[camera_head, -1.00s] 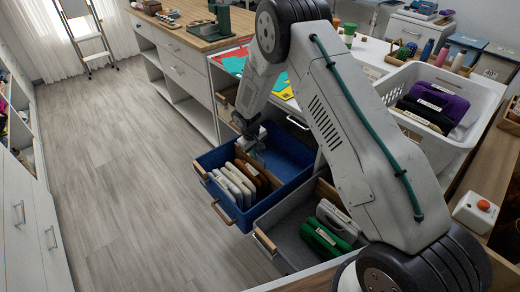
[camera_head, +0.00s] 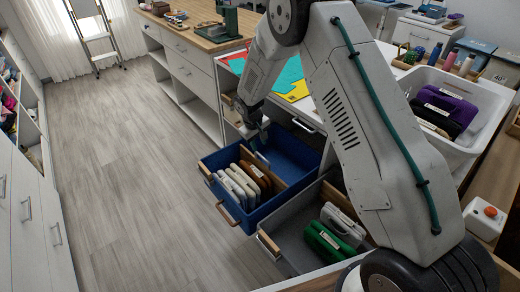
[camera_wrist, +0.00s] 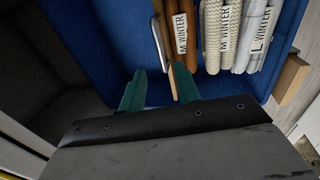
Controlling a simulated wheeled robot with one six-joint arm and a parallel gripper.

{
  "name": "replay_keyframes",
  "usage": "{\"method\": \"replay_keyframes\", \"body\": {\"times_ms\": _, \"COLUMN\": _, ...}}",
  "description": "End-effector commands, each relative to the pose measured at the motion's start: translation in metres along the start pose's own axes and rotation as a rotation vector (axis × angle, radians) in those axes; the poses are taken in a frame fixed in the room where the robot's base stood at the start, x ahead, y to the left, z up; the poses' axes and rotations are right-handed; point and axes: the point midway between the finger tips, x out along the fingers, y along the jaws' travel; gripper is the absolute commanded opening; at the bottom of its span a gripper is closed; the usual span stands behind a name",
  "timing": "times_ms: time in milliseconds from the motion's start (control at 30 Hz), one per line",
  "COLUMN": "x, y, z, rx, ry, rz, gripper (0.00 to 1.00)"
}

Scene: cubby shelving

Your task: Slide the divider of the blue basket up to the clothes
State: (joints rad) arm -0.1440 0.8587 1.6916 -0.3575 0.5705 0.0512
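The blue basket (camera_head: 290,150) is an open, drawer-like bin, also seen in the wrist view (camera_wrist: 95,50). Brown and white folded clothes (camera_head: 236,186) stand on edge in its left part; in the wrist view (camera_wrist: 226,40) they carry WINTER labels. In the head view my gripper (camera_head: 255,138) is over the basket's back; contact is unclear.
A grey drawer (camera_head: 290,245) with green and white folded items stands open just right of the basket. A white basket (camera_head: 480,135) with purple and dark items is on the counter at right. The floor (camera_head: 130,180) on the left is clear.

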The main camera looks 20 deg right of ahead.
Motion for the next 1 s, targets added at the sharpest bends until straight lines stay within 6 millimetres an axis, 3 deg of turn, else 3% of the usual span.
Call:
{"method": "replay_keyframes", "body": {"times_ms": 133, "x": -0.010, "y": 0.000, "z": 0.000, "rx": 0.000, "ry": 0.000, "rz": 0.000, "gripper": 0.33}}
{"method": "replay_keyframes", "body": {"times_ms": 467, "x": -0.013, "y": 0.001, "z": 0.000, "rx": 0.001, "ry": 0.001, "rz": 0.000, "gripper": 0.33}}
{"method": "replay_keyframes", "body": {"times_ms": 567, "x": -0.028, "y": 0.005, "z": 0.004, "rx": 0.011, "ry": 0.003, "rz": 0.001, "gripper": 0.33}}
{"method": "replay_keyframes", "body": {"times_ms": 667, "x": -0.063, "y": 0.013, "z": 0.013, "rx": 0.037, "ry": 0.008, "rz": 0.002, "gripper": 0.33}}
{"method": "replay_keyframes", "body": {"times_ms": 767, "x": -0.114, "y": 0.025, "z": 0.033, "rx": 0.074, "ry": 0.013, "rz": 0.001, "gripper": 0.33}}
{"method": "replay_keyframes", "body": {"times_ms": 1000, "x": -0.233, "y": 0.039, "z": 0.111, "rx": 0.172, "ry": 0.020, "rz": -0.017, "gripper": 0.33}}
